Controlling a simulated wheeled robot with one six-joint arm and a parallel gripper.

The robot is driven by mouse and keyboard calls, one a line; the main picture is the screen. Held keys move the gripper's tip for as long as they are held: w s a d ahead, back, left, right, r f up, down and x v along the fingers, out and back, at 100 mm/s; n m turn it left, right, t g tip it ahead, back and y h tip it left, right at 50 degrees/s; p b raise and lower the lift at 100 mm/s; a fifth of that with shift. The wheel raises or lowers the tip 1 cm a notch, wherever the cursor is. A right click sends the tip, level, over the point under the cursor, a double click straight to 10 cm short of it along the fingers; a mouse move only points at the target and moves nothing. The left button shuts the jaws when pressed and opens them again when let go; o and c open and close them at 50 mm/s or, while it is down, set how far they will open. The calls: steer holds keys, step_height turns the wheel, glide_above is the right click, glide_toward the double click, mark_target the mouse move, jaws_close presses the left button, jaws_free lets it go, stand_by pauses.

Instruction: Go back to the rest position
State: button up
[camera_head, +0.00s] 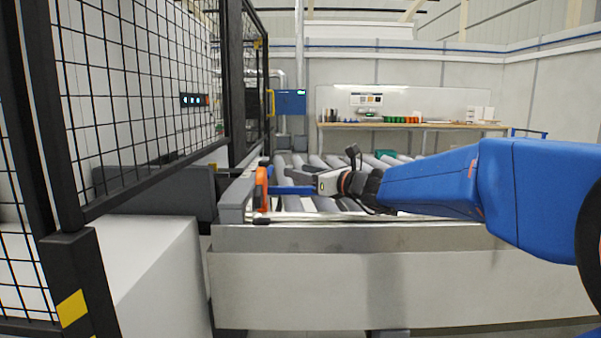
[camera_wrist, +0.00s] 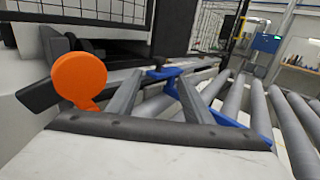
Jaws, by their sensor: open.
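My gripper (camera_head: 298,183) reaches left over the roller conveyor, close to an orange rounded part (camera_head: 262,188) at the conveyor's left end. In the wrist view my gripper (camera_wrist: 160,76) shows two grey fingers spread apart, so it is open. The orange part (camera_wrist: 78,80) stands just left of the fingers, outside the gap between them. A blue piece (camera_wrist: 172,72) shows at and beyond the fingertips; I cannot tell whether it touches them. No held object is visible.
The conveyor rollers (camera_head: 325,204) lie below and right of my gripper, behind a pale side rail (camera_head: 370,236). A black mesh fence (camera_head: 140,80) and grey machine body (camera_head: 160,195) stand at left. A workbench (camera_head: 410,126) is at the back.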

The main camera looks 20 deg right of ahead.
steer(key=s+a+f+n+g, duration=0.4)
steer(key=s+f+n, duration=0.45)
steer(key=s, duration=0.25)
steer(key=s+a+f+n+g, duration=0.45)
steer(key=s+f+n, duration=0.25)
steer(key=s+n, duration=0.3)
steer(key=s+d+f+n+g+h, duration=0.1)
steer(key=s+d+f+n+h, duration=0.3)
steer(key=s+d+f+n, duration=0.2)
steer(key=s+d+f+n+g+h, duration=0.1)
steer(key=s+d+f+n+h, duration=0.3)
steer(key=s, duration=0.7)
step_height(320, 180, down, 3)
steer(key=shift+d+r+n+g, duration=0.2)
steer(key=shift+d+n+g, duration=0.15)
steer(key=shift+d+n, duration=0.7)
steer(key=shift+s, duration=0.1)
